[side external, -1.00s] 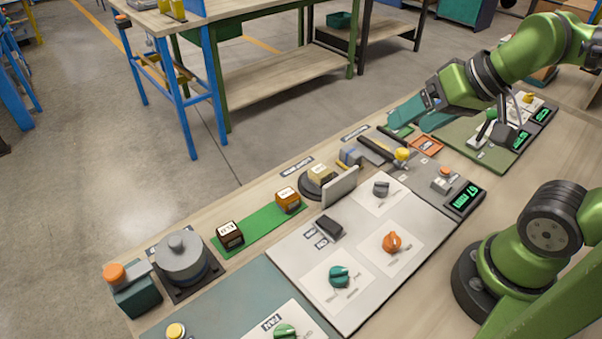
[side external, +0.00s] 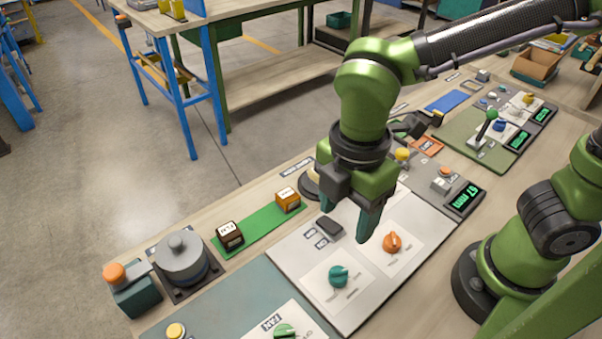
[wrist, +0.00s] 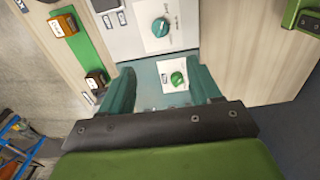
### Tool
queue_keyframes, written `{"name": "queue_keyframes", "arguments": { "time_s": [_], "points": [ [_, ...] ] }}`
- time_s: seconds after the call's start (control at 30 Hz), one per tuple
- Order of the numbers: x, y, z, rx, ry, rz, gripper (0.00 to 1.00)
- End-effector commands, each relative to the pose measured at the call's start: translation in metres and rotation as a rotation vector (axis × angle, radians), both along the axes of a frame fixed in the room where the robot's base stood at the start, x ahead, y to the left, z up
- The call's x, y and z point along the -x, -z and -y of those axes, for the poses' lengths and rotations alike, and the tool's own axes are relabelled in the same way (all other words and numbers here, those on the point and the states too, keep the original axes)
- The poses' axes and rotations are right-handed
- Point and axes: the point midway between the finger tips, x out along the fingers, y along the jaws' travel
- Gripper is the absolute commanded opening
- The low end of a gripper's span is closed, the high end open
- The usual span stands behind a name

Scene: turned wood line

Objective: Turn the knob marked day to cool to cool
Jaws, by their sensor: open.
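Several knobs sit on the panels, and their small labels are too fine for me to read which is marked day to cool. A teal knob (side external: 339,276) and an orange knob (side external: 392,242) are on the pale panel (side external: 292,251). A green knob (side external: 285,331) sits beside a FAN label at the bottom edge. My gripper (side external: 348,212) is open and empty above the pale panel, pointing down, behind the teal and orange knobs. In the wrist view the teal knob (wrist: 160,27) is ahead of the fingers, and the green knob (wrist: 178,79) shows between them.
A black switch (side external: 329,227) is close to my fingers. A grey lidded pot (side external: 181,258) and a lit display (side external: 467,197) flank the panel.

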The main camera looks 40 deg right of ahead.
Motion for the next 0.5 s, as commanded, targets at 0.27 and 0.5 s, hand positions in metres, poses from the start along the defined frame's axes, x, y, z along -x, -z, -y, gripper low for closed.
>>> {"name": "queue_keyframes", "arguments": {
  "time_s": [0.27,0.5],
  "points": [
    [0.000,0.003,0.004,0.018,-0.167,-0.009,0.63],
    [0.001,0.044,0.005,0.021,-0.166,-0.012,0.63]
  ]
}}
